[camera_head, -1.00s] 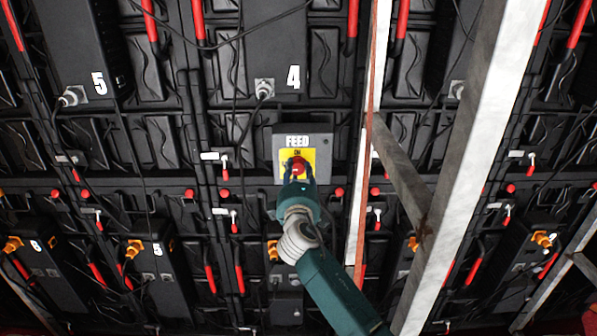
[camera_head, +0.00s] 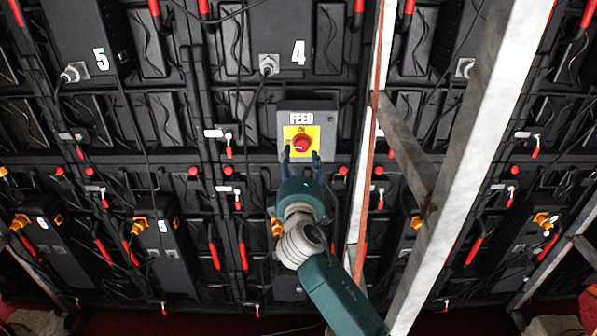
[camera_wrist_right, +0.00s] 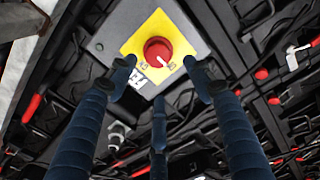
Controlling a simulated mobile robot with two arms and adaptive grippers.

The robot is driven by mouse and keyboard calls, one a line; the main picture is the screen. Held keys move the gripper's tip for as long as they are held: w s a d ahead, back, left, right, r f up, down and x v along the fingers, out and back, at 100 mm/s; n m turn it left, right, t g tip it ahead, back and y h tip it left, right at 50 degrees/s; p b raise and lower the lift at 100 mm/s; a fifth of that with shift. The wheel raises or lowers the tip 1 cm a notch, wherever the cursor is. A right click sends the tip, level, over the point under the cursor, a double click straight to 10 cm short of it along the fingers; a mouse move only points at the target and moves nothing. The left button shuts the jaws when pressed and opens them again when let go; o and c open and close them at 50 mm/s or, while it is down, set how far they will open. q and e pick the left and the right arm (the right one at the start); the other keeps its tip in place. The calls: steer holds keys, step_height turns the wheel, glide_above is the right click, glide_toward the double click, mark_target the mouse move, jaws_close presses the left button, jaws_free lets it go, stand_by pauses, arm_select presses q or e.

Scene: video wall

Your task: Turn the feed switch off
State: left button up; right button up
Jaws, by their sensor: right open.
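The feed switch is a red round knob (camera_head: 302,143) on a yellow plate, on a grey box (camera_head: 285,118) labelled FEED. The word ON shows above the knob in the head view. In the right wrist view the knob (camera_wrist_right: 158,50) has a white mark on its face, and the yellow plate (camera_wrist_right: 180,30) is around it. My right gripper (camera_head: 302,156) is just below the knob in the head view. In the right wrist view its blue fingers (camera_wrist_right: 162,75) are spread, with the knob beyond and between the tips. They look apart from the knob. My left gripper is not in view.
A pale metal post (camera_head: 455,150) with a diagonal brace (camera_head: 405,150) stands right of the switch. A thin red-edged upright (camera_head: 368,150) is closer to it. Dark panel backs with cables, a 4 box (camera_head: 283,20) and a 5 box (camera_head: 80,35) surround it.

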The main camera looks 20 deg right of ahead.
steer(key=v, duration=0.5)
steer(key=shift+s+a, duration=0.1)
steer(key=shift+s, duration=0.1)
step_height(320, 180, down, 25)
steer(key=s+a+g+y, duration=0.1)
steer(key=s+g+y, duration=0.1)
steer(key=g+y, duration=0.15)
steer(key=s+f+m+g, duration=0.15)
steer(key=s+f, duration=0.25)
steer(key=f, duration=0.4)
steer(key=s+f+g+b, duration=0.1)
steer(key=s+f+g, duration=0.1)
steer(key=s+f, duration=0.4)
steer(key=s+f+m+g, duration=0.1)
steer(key=s+f+g, duration=0.15)
steer(key=f, duration=0.65)
steer(key=s+d+f+m+g+y+b, duration=0.1)
steer(key=s+d+f+m+g, duration=0.2)
steer(key=s+f, duration=1.5)
steer(key=s+d+f+m+g, duration=0.1)
steer(key=s+f+m+g, duration=0.1)
steer(key=s, duration=1.1)
steer(key=s+d+f+m+g, duration=0.2)
steer(key=s+f, duration=0.1)
steer(key=s, duration=1)
steer(key=shift+f+b, duration=0.35)
steer(key=shift+f, duration=0.05)
